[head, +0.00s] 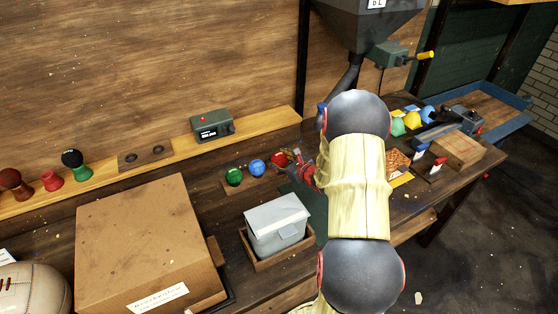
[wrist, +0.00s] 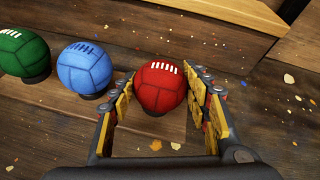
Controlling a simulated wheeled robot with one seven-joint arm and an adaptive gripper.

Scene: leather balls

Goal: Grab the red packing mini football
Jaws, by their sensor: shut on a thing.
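The red mini football (wrist: 158,92) with white laces sits between the two fingers of my gripper (wrist: 159,79) in the wrist view. The gripper is shut on it, with a finger at its left and right sides. In the head view the red ball (head: 279,159) shows at the end of my gripper (head: 302,169), partly covered by it. A blue ball (wrist: 85,68) stands close to the left of the gripper, and a green ball (wrist: 22,53) is further left, each on a small dark base. Whether the red ball touches its base is unclear.
A grey lidded box (head: 275,222) in a wooden tray stands in front of the balls. A large cardboard box (head: 140,240) is at the left. A wooden ledge (head: 265,126) with a grey device (head: 212,125) runs behind. Yellow and blue items lie right of my arm.

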